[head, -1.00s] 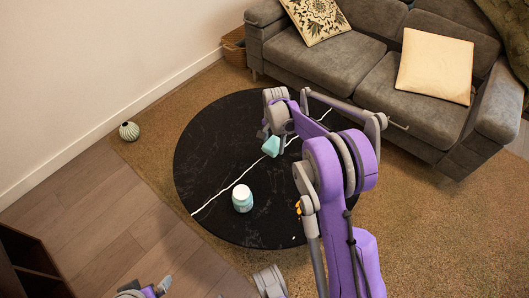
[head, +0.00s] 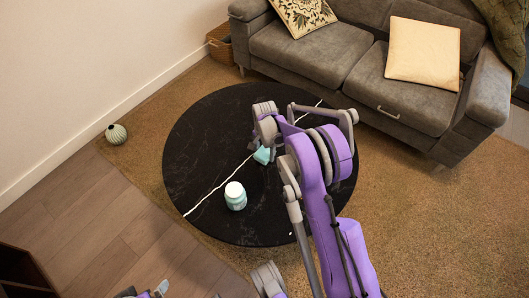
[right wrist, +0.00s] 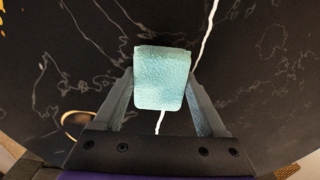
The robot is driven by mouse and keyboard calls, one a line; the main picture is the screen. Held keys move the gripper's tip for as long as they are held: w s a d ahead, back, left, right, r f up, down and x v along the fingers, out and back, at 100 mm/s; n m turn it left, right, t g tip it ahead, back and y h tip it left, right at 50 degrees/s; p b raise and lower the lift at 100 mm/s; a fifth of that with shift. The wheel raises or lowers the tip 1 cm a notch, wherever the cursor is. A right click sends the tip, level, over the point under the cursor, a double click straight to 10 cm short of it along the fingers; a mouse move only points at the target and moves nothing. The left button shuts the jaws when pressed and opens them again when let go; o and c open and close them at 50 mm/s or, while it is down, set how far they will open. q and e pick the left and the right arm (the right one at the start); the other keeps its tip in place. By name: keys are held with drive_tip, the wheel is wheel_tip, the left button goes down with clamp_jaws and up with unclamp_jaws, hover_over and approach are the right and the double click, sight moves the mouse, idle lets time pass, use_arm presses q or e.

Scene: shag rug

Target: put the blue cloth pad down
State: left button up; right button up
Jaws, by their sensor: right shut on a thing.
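The blue cloth pad (head: 262,155) is a small light teal block over the round black table (head: 205,130). In the right wrist view the pad (right wrist: 162,78) sits between both fingers of my right gripper (right wrist: 161,92), which is shut on it. In the head view my right gripper (head: 264,147) points down and partly hides the pad. I cannot tell whether the pad touches the tabletop. My left gripper (head: 158,290) shows only in part at the bottom edge, and its jaws cannot be made out.
A teal jar with a white lid (head: 235,195) stands on the table, below and left of the pad in the head view. A grey sofa (head: 335,55) is behind the table. A striped vase (head: 116,133) stands on the floor at left. The tabletop's left part is clear.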

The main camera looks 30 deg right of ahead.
drive_tip(key=shift+f, duration=0.1)
drive_tip(key=shift+f, duration=0.15)
drive_tip(key=o, duration=1.2)
drive_tip(key=shift+o, duration=0.2)
